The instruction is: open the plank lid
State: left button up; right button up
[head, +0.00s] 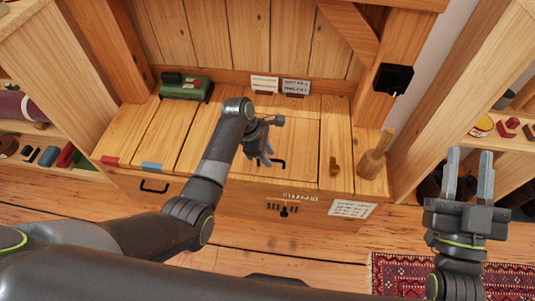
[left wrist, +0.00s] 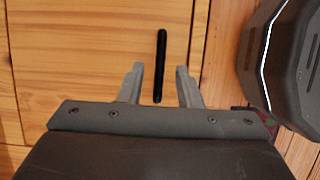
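The plank lid (head: 302,137) is a pale wooden panel set in the top of a wooden bench; it looks closed and flush. A black bar handle (head: 279,162) is on its front part. My left gripper (head: 266,162) is over the lid beside the handle. In the left wrist view, the black handle (left wrist: 160,65) shows between the two spread fingertips of my left gripper (left wrist: 159,70), with gaps on both sides; I cannot tell its exact height. My right gripper (head: 469,152) is open and empty, to the right in front of the bench.
A green box-like object (head: 186,87) stands at the back left of the bench top. Two cards (head: 280,85) stand at the back. A wooden peg (head: 376,155) and a small wooden catch (head: 334,168) are right of the lid. A label (head: 351,209) is on the front. A red rug (head: 410,275) lies on the floor.

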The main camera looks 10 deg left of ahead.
pick_arm(q)
jog(key=shift+c, duration=0.2)
grip_shut()
dwell(0.3)
